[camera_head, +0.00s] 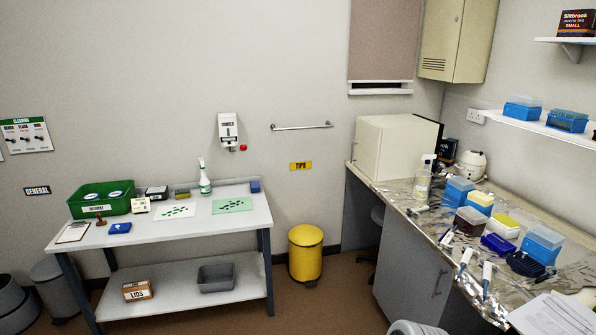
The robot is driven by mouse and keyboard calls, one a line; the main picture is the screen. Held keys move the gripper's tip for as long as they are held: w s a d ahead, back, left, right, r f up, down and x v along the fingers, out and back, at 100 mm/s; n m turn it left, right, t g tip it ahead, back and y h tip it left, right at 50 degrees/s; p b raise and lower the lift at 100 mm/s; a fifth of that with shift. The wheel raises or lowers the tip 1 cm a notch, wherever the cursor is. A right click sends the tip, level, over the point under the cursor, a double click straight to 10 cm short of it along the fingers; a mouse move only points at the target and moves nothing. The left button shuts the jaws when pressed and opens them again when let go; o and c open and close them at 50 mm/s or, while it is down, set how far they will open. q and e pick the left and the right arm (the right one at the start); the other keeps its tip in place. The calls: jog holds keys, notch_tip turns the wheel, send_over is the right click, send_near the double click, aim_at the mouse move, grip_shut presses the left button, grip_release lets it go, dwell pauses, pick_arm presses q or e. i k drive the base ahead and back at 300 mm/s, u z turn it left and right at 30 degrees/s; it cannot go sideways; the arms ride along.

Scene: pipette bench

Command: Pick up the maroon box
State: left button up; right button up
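A maroon box (470,220) with a paler top stands on the foil-covered bench (407,203) at the right, among several blue and yellow boxes. It is upright, in front of a yellow-topped blue box and left of a white box with a yellow top. A second dark maroon carton (588,23), lettered "SMALL", stands on the upper wall shelf at the top right and is cut by the picture edge. Neither of my grippers shows in the head view.
A spray bottle (424,180) stands behind. A yellow bin (305,252) stands on the floor between the bench and the left table (155,232).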

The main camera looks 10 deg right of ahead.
aim_at(472, 229)
jog(key=z, duration=0.5)
jog(key=i, duration=2.05)
jog(key=z, duration=0.55)
